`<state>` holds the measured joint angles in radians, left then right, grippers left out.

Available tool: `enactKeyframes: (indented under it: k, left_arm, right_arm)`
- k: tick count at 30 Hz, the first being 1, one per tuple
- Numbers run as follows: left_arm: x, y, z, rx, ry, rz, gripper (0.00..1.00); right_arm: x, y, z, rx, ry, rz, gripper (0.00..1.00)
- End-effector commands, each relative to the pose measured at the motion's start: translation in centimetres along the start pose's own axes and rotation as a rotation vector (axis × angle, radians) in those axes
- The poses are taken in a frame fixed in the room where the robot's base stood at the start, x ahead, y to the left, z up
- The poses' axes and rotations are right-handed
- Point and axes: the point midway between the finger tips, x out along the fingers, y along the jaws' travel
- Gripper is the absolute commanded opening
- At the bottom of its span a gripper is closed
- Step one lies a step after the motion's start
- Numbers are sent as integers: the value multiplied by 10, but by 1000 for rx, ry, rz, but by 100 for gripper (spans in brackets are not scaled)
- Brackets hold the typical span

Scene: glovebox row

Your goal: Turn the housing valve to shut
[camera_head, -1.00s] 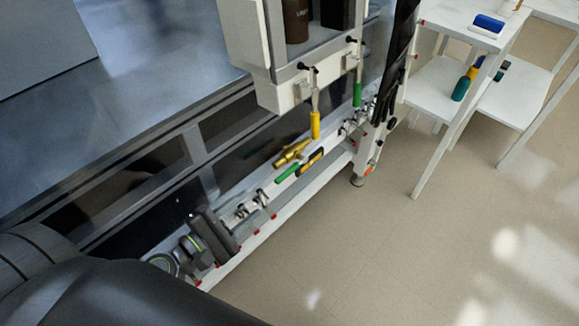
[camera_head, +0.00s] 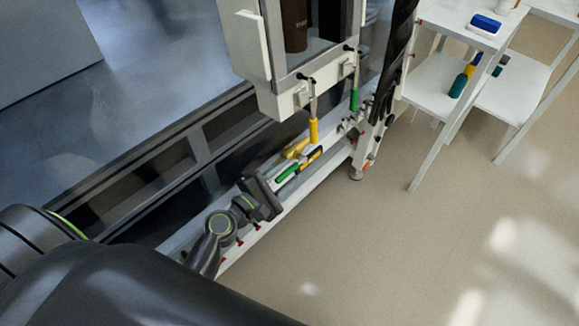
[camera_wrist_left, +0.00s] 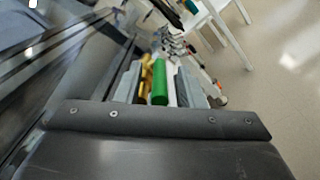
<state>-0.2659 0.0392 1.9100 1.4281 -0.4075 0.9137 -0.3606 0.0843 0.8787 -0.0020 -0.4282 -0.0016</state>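A green lever handle (camera_head: 287,173) lies low along the white rail, beside a brass valve body (camera_head: 295,148) and a yellow-and-black handle (camera_head: 312,158). I cannot tell for certain which is the housing valve. My left gripper (camera_head: 279,182) is at the near end of the green handle. In the left wrist view the green handle (camera_wrist_left: 159,82) stands between the two grey fingers, with the brass part (camera_wrist_left: 145,76) just left of it. The fingers look apart, with gaps beside the handle; contact is not clear. My right gripper is out of view.
A yellow handle (camera_head: 314,131) and another green handle (camera_head: 354,99) hang below the white cabinet (camera_head: 285,103). The white rail (camera_head: 241,240) carries small red-tipped fittings. White shelves (camera_head: 437,85) stand at the right. The floor (camera_head: 420,250) at the lower right is clear.

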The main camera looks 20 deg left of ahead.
Motion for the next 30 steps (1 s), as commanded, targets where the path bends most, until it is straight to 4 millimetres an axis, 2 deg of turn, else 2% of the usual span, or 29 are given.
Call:
enactKeyframes:
  k: [4,14,23,30]
  left_arm:
    - [13,0,0,0,0,0,35]
    - [17,0,0,0,1,0,35]
    - [17,0,0,0,1,0,0]
    - [16,0,0,0,1,-1,0]
  right_arm:
    - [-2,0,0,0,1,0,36]
    - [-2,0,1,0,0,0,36]
    - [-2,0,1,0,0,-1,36]
    - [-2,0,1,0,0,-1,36]
